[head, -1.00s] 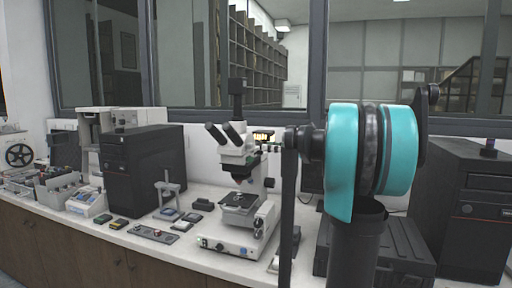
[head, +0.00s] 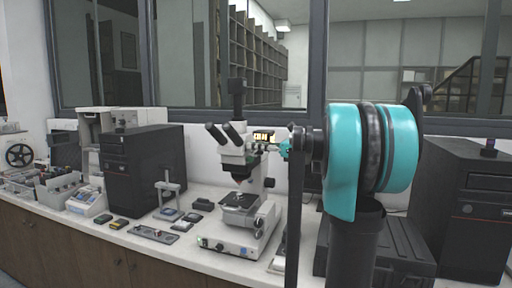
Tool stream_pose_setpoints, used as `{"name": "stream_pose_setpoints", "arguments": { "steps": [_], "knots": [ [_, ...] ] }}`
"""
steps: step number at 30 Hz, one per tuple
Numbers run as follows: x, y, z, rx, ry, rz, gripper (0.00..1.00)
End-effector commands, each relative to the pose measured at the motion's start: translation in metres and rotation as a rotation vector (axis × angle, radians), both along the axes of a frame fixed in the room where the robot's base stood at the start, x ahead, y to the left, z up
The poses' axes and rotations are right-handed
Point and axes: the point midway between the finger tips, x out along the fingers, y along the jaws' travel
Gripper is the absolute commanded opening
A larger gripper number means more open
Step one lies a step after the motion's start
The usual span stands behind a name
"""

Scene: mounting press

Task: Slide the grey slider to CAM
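A white microscope (head: 235,160) stands on the bench in the middle of the head view, with black eyepieces and a black camera (head: 237,88) on top. The grey slider and its CAM mark are too small to make out on the microscope's head. My gripper (head: 270,148) is small and partly hidden at the right side of that head, close to it. A teal part of my arm (head: 285,149) shows just right of it. Whether the fingers touch anything, or how far apart they are, cannot be seen.
A lit yellow display (head: 263,135) is behind the microscope head. A black computer tower (head: 140,165) stands left, near a small grey stand (head: 168,190) and a flat tray (head: 153,235). Another black tower (head: 475,210) is at the right. My arm blocks the bench's right part.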

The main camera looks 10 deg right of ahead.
Motion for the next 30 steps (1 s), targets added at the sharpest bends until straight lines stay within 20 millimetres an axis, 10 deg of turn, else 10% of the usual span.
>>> {"name": "stream_pose_setpoints", "arguments": {
  "steps": [30],
  "knots": [
    [0.031, -0.019, 0.001, 0.001, 0.000, -0.003, 0.00]
  ]
}}
